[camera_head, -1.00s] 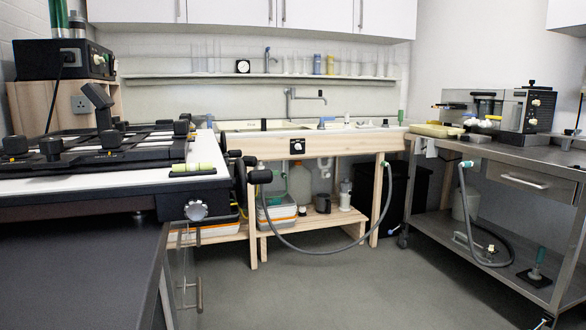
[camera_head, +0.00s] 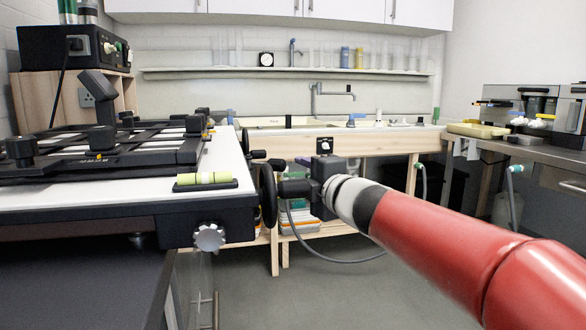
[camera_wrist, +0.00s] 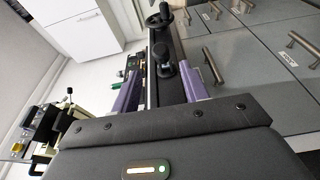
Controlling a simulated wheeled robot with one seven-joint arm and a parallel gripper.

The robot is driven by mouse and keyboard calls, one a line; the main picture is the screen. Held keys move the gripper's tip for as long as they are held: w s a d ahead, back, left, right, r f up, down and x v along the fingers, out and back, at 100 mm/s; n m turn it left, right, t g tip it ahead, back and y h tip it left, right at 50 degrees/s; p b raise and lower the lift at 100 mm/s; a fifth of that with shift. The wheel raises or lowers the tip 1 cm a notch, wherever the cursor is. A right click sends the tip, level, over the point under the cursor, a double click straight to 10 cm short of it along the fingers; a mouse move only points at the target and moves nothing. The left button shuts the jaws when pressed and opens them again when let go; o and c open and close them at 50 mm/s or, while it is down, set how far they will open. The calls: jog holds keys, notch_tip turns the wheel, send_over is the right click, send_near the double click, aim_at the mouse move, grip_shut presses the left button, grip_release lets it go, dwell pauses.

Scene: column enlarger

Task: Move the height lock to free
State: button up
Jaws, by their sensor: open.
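No part is legibly marked as the height lock. In the wrist view a black knob (camera_wrist: 163,60) on the bench's end lies ahead of my gripper (camera_wrist: 160,76), between the lines of its two spread purple fingers. It may be the lock; I cannot tell its setting. A black handwheel (camera_wrist: 163,19) with a side handle is beyond it. In the head view my gripper (camera_head: 318,188) is beside a black handwheel (camera_head: 268,195), its fingers not clearly visible. Small black knobs (camera_head: 277,163) sit behind that wheel. My gripper is open and appears empty.
The baseboard (camera_head: 110,193) carries a black easel (camera_head: 100,150) and a yellow-green level vial (camera_head: 205,179). A silver star knob (camera_head: 209,237) is at its front corner. Drawer handles (camera_wrist: 213,65) project near the knob.

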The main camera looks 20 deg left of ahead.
aim_at(284, 166)
jog(key=shift+p+x, duration=0.5)
jog(key=shift+x, duration=3.75)
jog(key=shift+d, duration=0.1)
jog(key=shift+c, duration=0.4)
